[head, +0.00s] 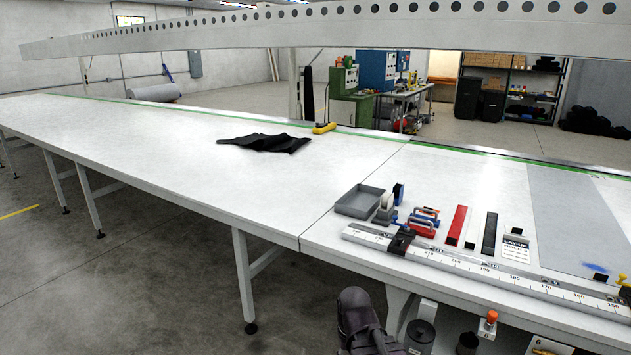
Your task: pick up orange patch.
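I see no flat orange patch that I can make out for certain. The only clear orange thing is a small orange-topped piece (491,317) low in front of the table's near edge, at the bottom right; it is too small to tell what it is. A dark grey part at the bottom centre looks like my gripper (356,305). It is below the table's near edge, left of the orange-topped piece and apart from it. Its fingers cannot be made out, and nothing is seen held in it.
The long white table (150,140) holds a grey tray (361,201), a red strip (456,223), a dark strip (489,234), a ruler rail (480,268) and a black cloth (265,142). A gantry beam (300,28) spans above. The table's left part is mostly clear.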

